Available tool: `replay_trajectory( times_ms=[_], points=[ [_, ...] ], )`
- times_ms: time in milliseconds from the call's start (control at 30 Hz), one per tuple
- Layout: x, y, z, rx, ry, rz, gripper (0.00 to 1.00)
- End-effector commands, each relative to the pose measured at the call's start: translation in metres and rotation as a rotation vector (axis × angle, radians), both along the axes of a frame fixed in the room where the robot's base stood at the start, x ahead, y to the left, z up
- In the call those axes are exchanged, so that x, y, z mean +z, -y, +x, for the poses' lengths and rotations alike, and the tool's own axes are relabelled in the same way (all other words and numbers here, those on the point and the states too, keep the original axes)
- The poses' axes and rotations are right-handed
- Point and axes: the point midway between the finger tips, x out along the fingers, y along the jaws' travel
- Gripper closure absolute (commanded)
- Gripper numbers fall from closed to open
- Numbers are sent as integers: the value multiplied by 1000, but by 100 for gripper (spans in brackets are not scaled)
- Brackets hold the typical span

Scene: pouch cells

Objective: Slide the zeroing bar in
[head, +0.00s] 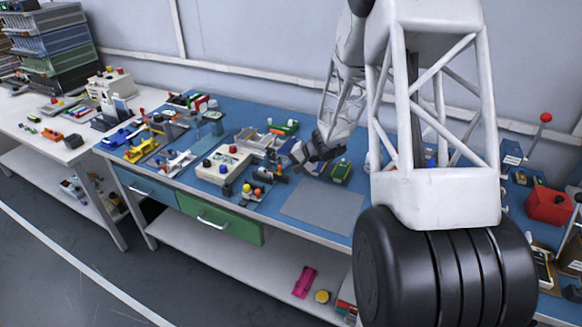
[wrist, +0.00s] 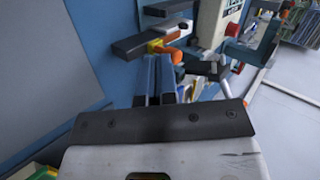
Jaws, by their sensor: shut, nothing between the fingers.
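My gripper (head: 300,152) is over the blue bench. In the wrist view its two grey fingers (wrist: 158,62) are close together with nothing held. Just beyond the fingertips lies a dark grey bar (wrist: 148,40) with a yellow and orange part (wrist: 166,38) at its end; I cannot tell whether the fingertips touch it. A second dark bar (wrist: 170,8) lies farther along. I cannot tell which piece is the zeroing bar. A pale instrument box (head: 222,165) with coloured knobs stands left of my gripper; a pale labelled box (wrist: 215,20) shows in the wrist view.
A grey mat (head: 322,206) lies bare at the bench's front. A parts tray (head: 258,143) stands behind the instrument box. A green and yellow block (head: 341,171) is right of my gripper. Several clamps and fixtures (head: 178,160) crowd the bench's left end.

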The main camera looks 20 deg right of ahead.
Motion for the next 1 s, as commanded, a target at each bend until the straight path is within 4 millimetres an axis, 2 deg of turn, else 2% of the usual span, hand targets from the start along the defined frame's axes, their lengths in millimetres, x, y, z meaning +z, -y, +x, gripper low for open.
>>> replay_trajectory(
  times_ms=[233,533,1000],
  points=[
    [0,-3,3,1,1,0,100],
    [0,-23,23,0,1,-1,100],
    [0,-26,26,1,2,1,100]
  ],
)
